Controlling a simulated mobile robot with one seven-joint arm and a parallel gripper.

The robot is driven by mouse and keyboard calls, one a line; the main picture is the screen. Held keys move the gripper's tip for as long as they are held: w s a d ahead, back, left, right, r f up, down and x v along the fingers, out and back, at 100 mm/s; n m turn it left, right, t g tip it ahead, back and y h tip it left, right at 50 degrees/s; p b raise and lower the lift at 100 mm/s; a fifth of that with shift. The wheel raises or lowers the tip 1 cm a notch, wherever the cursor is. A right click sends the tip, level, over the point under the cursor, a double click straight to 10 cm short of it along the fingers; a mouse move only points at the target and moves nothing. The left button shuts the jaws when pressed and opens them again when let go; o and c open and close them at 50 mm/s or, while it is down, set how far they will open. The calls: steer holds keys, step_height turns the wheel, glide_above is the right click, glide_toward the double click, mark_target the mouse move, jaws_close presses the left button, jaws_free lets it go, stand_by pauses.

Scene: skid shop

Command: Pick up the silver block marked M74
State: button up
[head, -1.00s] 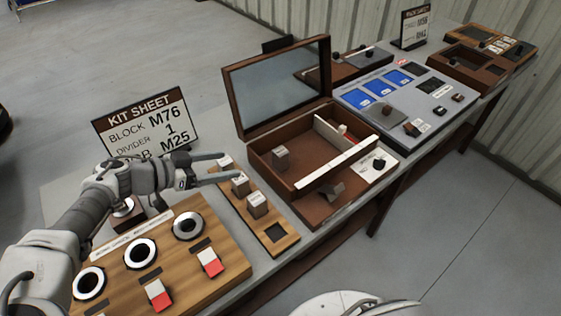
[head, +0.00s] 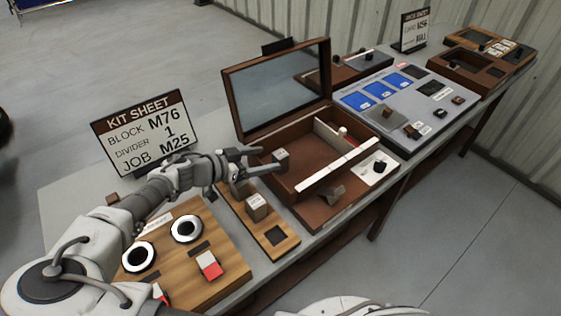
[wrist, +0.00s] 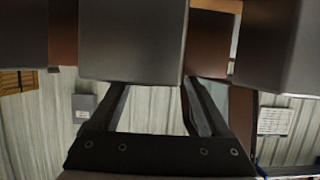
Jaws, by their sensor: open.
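Silver blocks stand on a wooden rack (head: 284,240) beside the brown box. The front block (head: 257,207) is clear in the head view, but its marking is too small to read. The blocks behind it are mostly hidden by my gripper. My gripper (head: 266,160) is open over the back of the rack, its fingers pointing towards the box. In the wrist view a block (wrist: 131,38) fills the top middle, near the ends of the open fingers (wrist: 160,100). Other blocks show at left (wrist: 22,34) and right (wrist: 272,45). I cannot read M74 on any block.
Another small block (head: 282,156) is inside the open brown box (head: 312,212), just past my fingertips. The box's raised lid (head: 280,88) stands behind. A kit sheet (head: 145,132) reads M76, 1, M25. A wooden panel with rings (head: 215,240) lies in front; a grey console (head: 410,105) lies right.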

mark_target(275, 156)
steer(key=x, duration=0.4)
jaws_close()
stand_by(0.4)
